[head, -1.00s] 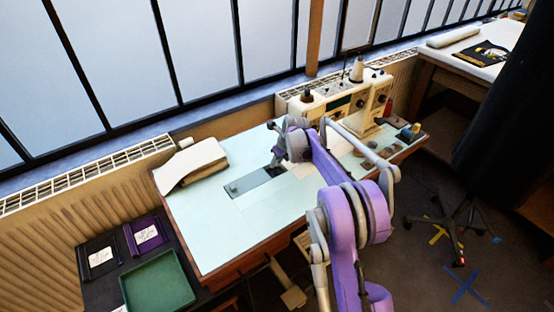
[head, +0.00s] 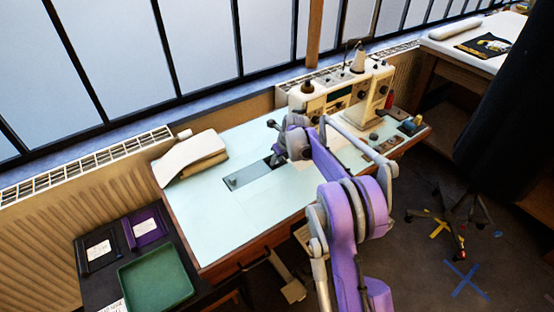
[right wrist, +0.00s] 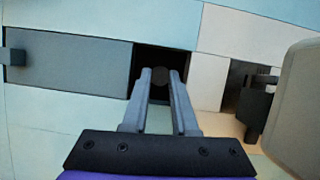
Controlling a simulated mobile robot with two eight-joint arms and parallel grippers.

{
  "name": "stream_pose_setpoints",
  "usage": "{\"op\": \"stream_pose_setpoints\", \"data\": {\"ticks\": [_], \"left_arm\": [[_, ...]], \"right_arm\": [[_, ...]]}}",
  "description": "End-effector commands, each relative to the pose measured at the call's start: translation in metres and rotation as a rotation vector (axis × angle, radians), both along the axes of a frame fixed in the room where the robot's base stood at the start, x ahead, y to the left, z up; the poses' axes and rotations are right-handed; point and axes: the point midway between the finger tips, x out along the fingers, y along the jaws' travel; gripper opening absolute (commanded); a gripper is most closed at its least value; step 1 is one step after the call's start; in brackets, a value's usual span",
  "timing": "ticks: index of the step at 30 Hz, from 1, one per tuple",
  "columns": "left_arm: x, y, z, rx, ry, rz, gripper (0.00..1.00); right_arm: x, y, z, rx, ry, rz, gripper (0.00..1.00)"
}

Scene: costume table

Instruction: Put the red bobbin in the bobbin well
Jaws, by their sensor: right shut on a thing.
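My right gripper (right wrist: 160,80) is shut on a small round disc (right wrist: 160,74), which looks like the bobbin. It is dark in the shade, so its red colour cannot be made out. The fingertips point at the dark rectangular opening of the bobbin well (right wrist: 147,61), between the grey slide plate (right wrist: 75,62) and a pale panel. How high the disc is above the opening is hard to tell. In the head view the right gripper (head: 274,158) is by the right end of the grey plate (head: 247,178), its tips small and partly hidden. My left gripper is not in view.
The cream sewing machine (head: 340,94) stands behind and to the right. A small red item (head: 389,101) stands at its right end, near several small things. A folded cloth (head: 190,158) lies at the left of the pale tabletop (head: 210,220). A green tray (head: 156,280) is lower left.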

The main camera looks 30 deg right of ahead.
Motion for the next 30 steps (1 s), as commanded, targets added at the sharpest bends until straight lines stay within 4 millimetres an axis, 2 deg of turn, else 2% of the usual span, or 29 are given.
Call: {"op": "stream_pose_setpoints", "data": {"ticks": [9, 10, 15, 16, 24, 26, 30], "left_arm": [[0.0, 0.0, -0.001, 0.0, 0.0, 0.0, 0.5], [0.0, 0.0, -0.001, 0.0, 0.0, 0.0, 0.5], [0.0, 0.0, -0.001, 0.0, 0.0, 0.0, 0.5], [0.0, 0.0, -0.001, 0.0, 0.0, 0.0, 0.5], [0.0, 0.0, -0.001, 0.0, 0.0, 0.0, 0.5], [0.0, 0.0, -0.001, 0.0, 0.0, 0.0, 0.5], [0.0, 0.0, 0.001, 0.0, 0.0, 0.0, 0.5]], "right_arm": [[0.0, 0.0, -0.001, 0.0, 0.0, 0.0, 0.0], [0.0, 0.0, -0.001, 0.0, 0.0, 0.0, 0.28], [0.0, 0.0, -0.001, 0.0, 0.0, 0.0, 0.59], [0.0, 0.0, -0.001, 0.0, 0.0, 0.0, 0.62], [-0.001, 0.0, 0.002, 0.0, 0.0, 0.0, 0.62], [-0.003, -0.001, 0.008, 0.0, 0.0, -0.001, 0.62], [-0.013, -0.003, 0.03, -0.001, 0.0, -0.001, 0.62]]}}
